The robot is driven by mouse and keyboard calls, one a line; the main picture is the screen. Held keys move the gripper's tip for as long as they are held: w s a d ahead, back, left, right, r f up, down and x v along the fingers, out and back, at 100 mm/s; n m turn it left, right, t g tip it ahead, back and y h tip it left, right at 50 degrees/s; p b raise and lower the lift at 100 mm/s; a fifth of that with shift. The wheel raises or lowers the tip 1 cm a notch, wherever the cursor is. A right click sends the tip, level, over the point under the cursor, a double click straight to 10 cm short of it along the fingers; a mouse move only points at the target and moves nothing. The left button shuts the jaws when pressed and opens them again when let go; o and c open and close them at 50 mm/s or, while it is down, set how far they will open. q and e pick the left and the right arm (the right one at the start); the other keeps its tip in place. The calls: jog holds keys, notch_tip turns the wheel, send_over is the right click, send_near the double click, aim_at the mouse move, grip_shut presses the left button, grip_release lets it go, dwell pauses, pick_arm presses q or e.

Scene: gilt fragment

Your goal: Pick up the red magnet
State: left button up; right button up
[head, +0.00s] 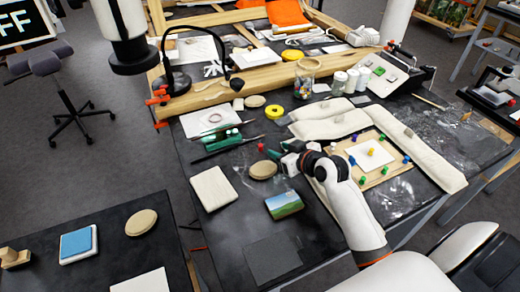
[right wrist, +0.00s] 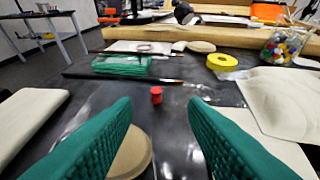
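The red magnet (head: 261,147) is a small red cylinder standing on the dark tabletop. In the right wrist view the red magnet (right wrist: 156,95) shows whole, beyond and between my green fingertips. My right gripper (head: 277,151) is just to the right of the magnet in the head view, its fingers pointing at it. In the right wrist view my right gripper (right wrist: 160,108) is open, with nothing between its fingers. The magnet appears apart from both fingers. My left gripper is not in view.
A round tan disc (head: 263,170) lies close in front of the magnet. A board with several coloured magnets (head: 341,167) lies to the right. A landscape picture tile (head: 284,205) is nearer.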

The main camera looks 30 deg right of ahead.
aim_at(262, 146)
jog(key=x, duration=0.3)
jog(key=shift+a+f+p+x, duration=0.15)
jog(key=shift+p+x, duration=0.15)
jog(key=shift+x, duration=1.3)
jog(key=shift+a+f+p+x, duration=0.1)
jog(key=shift+p+x, duration=0.15)
jog(key=shift+x, duration=1.35)
jog(key=shift+s, duration=0.15)
grip_shut()
